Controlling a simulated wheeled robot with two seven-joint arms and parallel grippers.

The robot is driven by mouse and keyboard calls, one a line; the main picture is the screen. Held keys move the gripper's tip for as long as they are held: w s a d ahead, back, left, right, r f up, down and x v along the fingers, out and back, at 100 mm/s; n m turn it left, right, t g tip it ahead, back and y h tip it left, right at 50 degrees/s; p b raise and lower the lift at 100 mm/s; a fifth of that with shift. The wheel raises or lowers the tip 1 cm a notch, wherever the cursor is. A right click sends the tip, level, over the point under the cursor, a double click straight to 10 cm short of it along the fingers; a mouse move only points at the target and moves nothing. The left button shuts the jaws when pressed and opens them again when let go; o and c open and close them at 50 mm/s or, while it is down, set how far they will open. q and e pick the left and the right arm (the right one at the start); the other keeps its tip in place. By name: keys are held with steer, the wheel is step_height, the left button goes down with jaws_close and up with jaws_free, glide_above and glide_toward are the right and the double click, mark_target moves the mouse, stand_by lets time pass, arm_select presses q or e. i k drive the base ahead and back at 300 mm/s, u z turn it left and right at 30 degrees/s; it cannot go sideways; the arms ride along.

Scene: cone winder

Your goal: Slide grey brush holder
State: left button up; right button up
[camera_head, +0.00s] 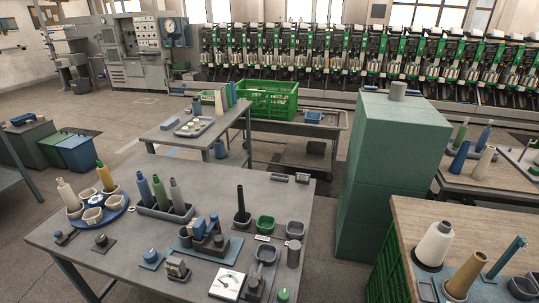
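On the near grey table, a dark upright rod stands in a small dark grey round holder (242,219), which may be the brush holder. A plain grey cylinder (294,253) stands further right, near the table's right edge. I cannot tell for certain which of these is the grey brush holder. Neither of my grippers shows in the head view, and nothing is seen touching these objects.
Near the holder are a green bowl (265,224), a grey cup (295,230), a blue-grey device (207,238) and a white dial gauge (227,284). A tray of cones (166,209) and a blue turntable (100,216) lie left. A green cabinet (389,180) stands right.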

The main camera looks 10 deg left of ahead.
mark_target(217, 245)
steer(key=z, duration=1.35)
steer(key=k, duration=0.95)
steer(key=u, duration=0.45)
